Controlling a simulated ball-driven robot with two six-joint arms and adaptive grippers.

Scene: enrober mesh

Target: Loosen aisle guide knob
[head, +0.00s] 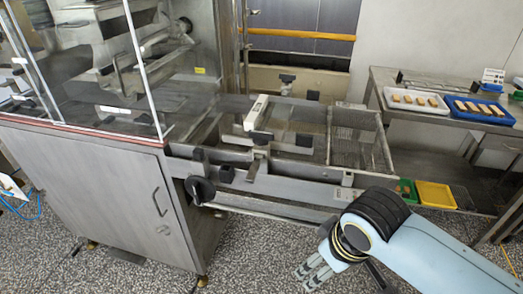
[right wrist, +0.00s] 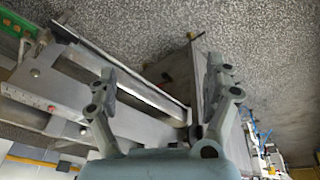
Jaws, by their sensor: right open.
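The enrober's mesh conveyor (head: 345,148) sticks out to the right of its steel cabinet. A guide bar (head: 257,112) lies over it, with a black knob (head: 262,137) at its near end. Other black fittings (head: 226,173) and a round black handwheel (head: 200,190) are on the near side. I cannot tell for sure which is the aisle guide knob. My right gripper (head: 313,272) is open and empty, low in front of the conveyor and apart from every knob. In the right wrist view its fingers (right wrist: 160,85) are spread, with machine framework behind them. My left gripper is not in view.
The steel cabinet (head: 95,185) with clear panels fills the left. A side table (head: 420,118) at the right carries a white tray (head: 393,98) and a blue tray (head: 460,107) of bars. A yellow tray (head: 436,196) sits lower. The speckled floor (head: 250,255) in front is clear.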

